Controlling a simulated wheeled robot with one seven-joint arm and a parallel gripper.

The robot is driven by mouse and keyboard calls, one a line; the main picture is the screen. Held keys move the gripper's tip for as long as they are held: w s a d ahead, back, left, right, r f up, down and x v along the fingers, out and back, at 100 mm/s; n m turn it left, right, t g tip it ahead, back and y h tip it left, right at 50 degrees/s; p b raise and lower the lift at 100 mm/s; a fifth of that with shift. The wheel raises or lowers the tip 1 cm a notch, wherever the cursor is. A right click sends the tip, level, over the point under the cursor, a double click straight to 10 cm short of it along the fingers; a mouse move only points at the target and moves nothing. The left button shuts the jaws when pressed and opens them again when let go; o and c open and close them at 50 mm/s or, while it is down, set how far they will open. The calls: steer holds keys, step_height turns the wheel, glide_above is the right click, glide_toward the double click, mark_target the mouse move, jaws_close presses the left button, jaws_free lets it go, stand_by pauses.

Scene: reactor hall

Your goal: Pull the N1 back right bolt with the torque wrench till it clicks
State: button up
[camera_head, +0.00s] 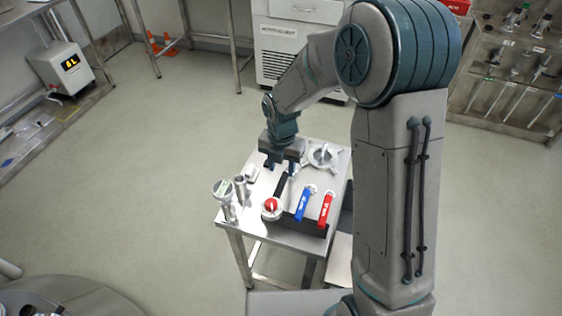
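My gripper (281,166) points down over the far part of a small steel table (245,229). Its two fingers stand apart, with nothing visible held between them. I cannot tell whether they touch anything on the table. I cannot make out a torque wrench for certain. The N1 label and its back right bolt cannot be picked out in this view. A rounded metal vessel top (75,293) shows partly at the bottom left, cut off by the frame edge.
The table holds a blue-handled part (304,204), a red-handled part (326,208), a red-knobbed part (271,206), a gauge (223,187) and a metal flange (323,156). A tool rack (510,75) stands at the upper right. The floor left of the table is clear.

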mark_target(281, 183)
steer(key=shift+w+a+f+b, duration=0.1)
steer(key=shift+f+b, duration=0.2)
steer(key=shift+f, duration=0.15)
step_height(281, 183, down, 8)
steer(key=b, duration=0.6)
steer(key=shift+f, duration=0.2)
jaws_close()
step_height(281, 183, up, 7)
steer(key=p, duration=0.6)
steer(key=shift+r, duration=0.2)
steer(key=shift+f, duration=0.1)
